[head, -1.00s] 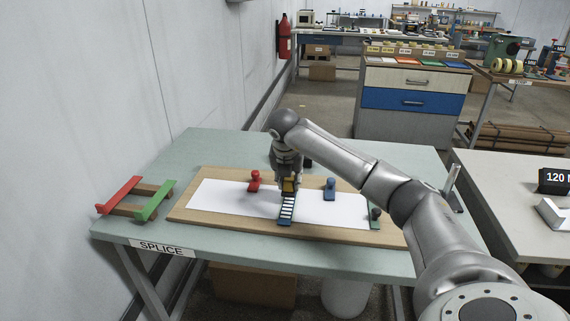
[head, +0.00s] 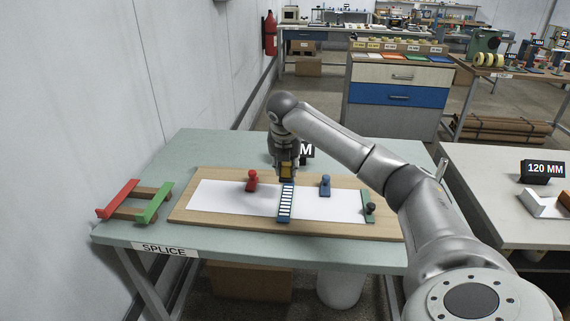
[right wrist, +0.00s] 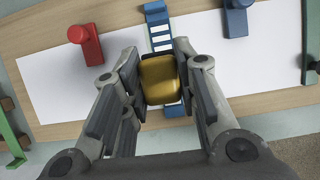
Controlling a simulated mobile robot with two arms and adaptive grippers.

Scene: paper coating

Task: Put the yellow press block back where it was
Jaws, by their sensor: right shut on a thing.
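My right gripper (head: 287,178) is shut on the yellow press block (right wrist: 160,80), which sits between its two fingers in the right wrist view. In the head view the block (head: 287,170) shows between the fingers, over the far end of the blue ladder-like strip (head: 285,205). In the right wrist view the block hides part of that strip (right wrist: 157,22). I cannot tell whether the block touches anything below it. My left gripper is not in view.
A wooden board (head: 225,225) with white paper (head: 225,198) lies on the green SPLICE table (head: 130,232). A red block (head: 252,181) and a blue block (head: 325,186) stand on either side of the strip. Red and green bars (head: 153,203) lie at the left.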

